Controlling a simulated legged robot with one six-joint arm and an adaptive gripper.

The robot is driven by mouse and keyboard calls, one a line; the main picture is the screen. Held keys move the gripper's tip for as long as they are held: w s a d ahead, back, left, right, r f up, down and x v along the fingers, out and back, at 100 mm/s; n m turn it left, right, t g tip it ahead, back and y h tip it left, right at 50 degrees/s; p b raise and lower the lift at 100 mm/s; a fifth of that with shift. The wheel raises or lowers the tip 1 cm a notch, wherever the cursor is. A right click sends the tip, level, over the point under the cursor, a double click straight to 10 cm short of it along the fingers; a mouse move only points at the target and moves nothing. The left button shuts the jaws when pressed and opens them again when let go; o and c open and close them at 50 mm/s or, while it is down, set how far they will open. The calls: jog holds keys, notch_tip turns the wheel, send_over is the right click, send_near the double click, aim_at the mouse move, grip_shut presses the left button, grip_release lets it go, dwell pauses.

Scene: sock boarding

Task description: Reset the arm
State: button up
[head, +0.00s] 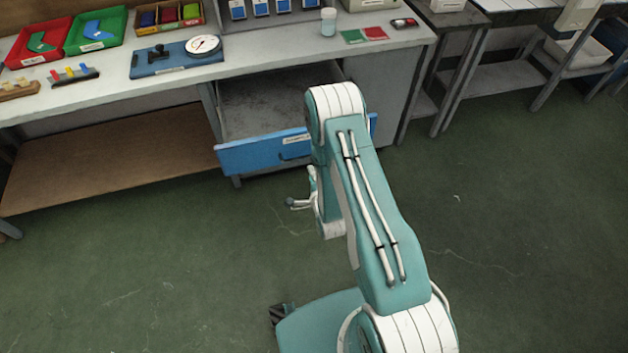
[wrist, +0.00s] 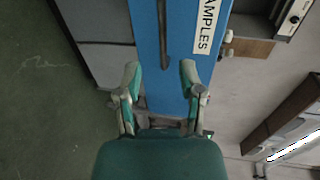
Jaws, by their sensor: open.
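My gripper (head: 299,192) hangs below my folded arm in the head view, in front of the blue drawer front (head: 250,155) and above the green floor. In the wrist view my gripper (wrist: 160,78) has its two fingers spread apart with nothing between them. Beyond them is the blue drawer front (wrist: 178,50) with a dark handle (wrist: 163,35) and a white label ending in "AMPLES". The drawer is pulled out from under the workbench, and its visible inside looks empty. My arm hides part of the drawer's right side.
The workbench (head: 270,60) carries red and green trays (head: 97,30), a blue board with a dial (head: 177,57), a cup (head: 328,22) and small green and red cards (head: 365,34). A low brown shelf (head: 110,150) is at left. The floor (head: 520,210) at right is clear.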

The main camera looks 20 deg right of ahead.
jog(key=v, duration=0.2)
jog(key=shift+s, duration=0.3)
notch_tip(320, 180, up, 26)
jog(key=w+n+g, duration=0.2)
jog(key=n+g, duration=0.3)
jog(key=n, duration=0.4)
jog(key=s+r+n+g, duration=0.2)
jog(key=s+r+n, duration=0.2)
jog(key=s, duration=0.9)
jog(key=s+r+n+g, duration=0.3)
jog(key=s+r+n, duration=0.2)
jog(key=s+r, duration=0.5)
jog(key=s, duration=0.3)
jog(key=shift+s+a+r, duration=0.25)
jog(key=shift+s+r, duration=0.15)
